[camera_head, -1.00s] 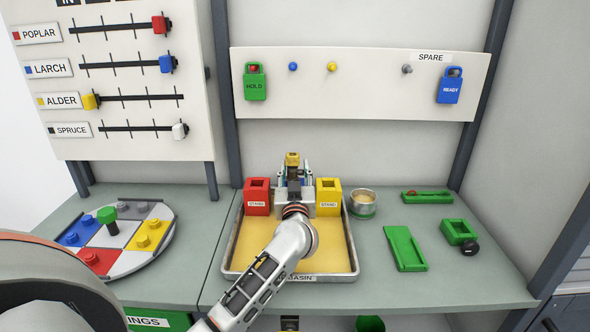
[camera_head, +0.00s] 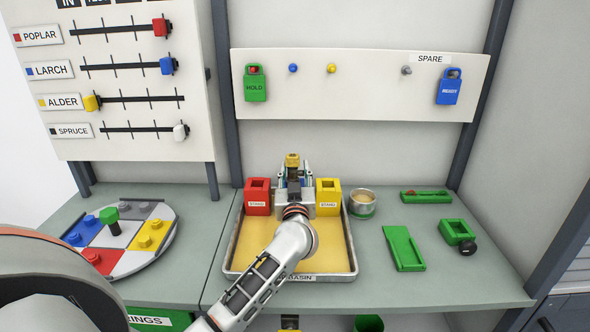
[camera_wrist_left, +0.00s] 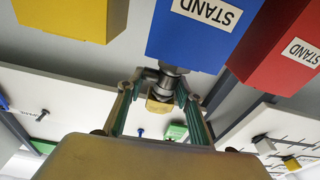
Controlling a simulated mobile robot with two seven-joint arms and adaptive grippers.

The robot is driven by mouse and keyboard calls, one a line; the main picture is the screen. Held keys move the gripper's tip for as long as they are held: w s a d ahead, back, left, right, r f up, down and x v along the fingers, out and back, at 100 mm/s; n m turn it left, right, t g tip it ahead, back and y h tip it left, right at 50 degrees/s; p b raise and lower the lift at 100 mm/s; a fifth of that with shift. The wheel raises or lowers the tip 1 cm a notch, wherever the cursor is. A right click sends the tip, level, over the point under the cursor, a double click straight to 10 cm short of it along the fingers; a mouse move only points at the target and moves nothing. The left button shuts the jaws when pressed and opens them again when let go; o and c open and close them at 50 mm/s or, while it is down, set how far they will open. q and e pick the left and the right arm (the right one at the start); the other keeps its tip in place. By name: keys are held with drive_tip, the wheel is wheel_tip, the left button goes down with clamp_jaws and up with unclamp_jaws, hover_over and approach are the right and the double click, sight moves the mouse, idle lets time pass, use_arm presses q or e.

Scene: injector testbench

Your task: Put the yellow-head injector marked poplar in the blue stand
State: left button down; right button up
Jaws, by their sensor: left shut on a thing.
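My left gripper (camera_head: 293,178) is over the back of the basin, between the red stand and the yellow stand. In the left wrist view its two teal fingers (camera_wrist_left: 160,108) are shut on an injector with a yellow head (camera_wrist_left: 158,106). The head also shows above the gripper in the head view (camera_head: 292,159). No poplar mark is readable on it. The injector's grey metal body (camera_wrist_left: 170,72) meets the edge of the blue stand (camera_wrist_left: 200,35); I cannot tell whether it is inside. The gripper and arm hide the blue stand in the head view. My right gripper is not in view.
The red stand (camera_head: 257,204) and yellow stand (camera_head: 328,204) flank the gripper closely. A metal basin (camera_head: 348,272) lies beneath the arm. A round can (camera_head: 362,204) and green parts (camera_head: 404,248) lie right. A coloured turntable (camera_head: 128,245) is left. A slider panel (camera_head: 190,85) stands behind it.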

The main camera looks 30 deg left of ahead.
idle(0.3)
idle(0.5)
use_arm(q)
drive_tip(key=c, duration=1.3)
unclamp_jaws()
drive_tip(key=shift+r, duration=0.1)
drive_tip(key=shift+f, duration=0.2)
drive_tip(key=shift+s, duration=0.1)
drive_tip(key=r+v, duration=0.1)
drive_tip(key=v, duration=0.6)
drive_tip(key=shift+f, duration=0.45)
drive_tip(key=shift+s+d+r, duration=0.1)
drive_tip(key=shift+s+d, duration=0.05)
